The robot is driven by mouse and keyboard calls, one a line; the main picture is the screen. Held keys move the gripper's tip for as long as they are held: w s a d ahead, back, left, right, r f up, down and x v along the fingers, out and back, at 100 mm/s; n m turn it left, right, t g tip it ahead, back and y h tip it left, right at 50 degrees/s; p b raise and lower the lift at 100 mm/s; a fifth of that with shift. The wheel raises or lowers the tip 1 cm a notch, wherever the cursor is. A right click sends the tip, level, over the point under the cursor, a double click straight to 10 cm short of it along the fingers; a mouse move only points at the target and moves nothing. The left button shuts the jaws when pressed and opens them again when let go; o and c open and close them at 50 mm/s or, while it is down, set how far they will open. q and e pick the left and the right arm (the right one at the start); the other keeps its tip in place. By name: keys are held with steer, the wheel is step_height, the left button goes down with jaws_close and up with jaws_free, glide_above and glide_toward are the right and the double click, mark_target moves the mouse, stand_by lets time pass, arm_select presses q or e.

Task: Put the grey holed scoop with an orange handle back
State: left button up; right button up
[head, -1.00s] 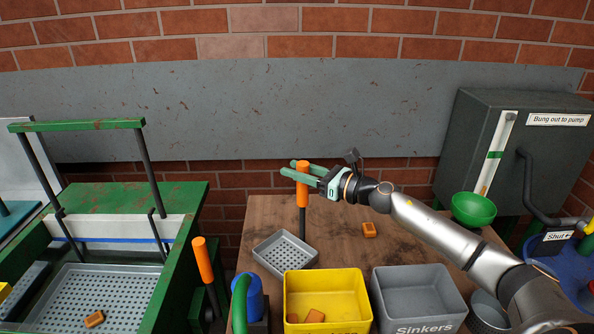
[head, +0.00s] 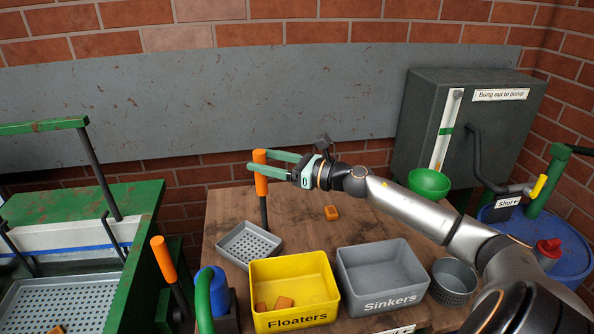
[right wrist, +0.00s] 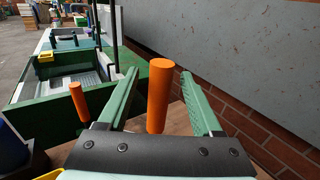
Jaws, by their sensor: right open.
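The grey holed scoop (head: 250,244) rests on the wooden table, its shallow perforated pan flat. Its orange handle (head: 261,180) stands upright on a dark rod at the pan's right edge. My right gripper (head: 254,161) is open, with its green fingers at the top of this handle. In the right wrist view the orange handle (right wrist: 159,95) stands between the two spread fingers (right wrist: 160,85), with gaps visible on both sides. The pan is hidden in that view. My left gripper is not in view.
A yellow Floaters bin (head: 295,319) and grey Sinkers bin (head: 384,304) stand in front of the scoop. An orange block (head: 331,213) lies behind them. A second orange handle (head: 163,258) stands by the green tank (head: 140,200). A green funnel (head: 429,184) is at right.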

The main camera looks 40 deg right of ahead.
steer(key=b+v, duration=0.1)
steer(key=v, duration=0.7)
steer(key=shift+s, duration=0.25)
steer(key=shift+d, duration=0.1)
steer(key=shift+f, duration=0.1)
stand_by(0.4)
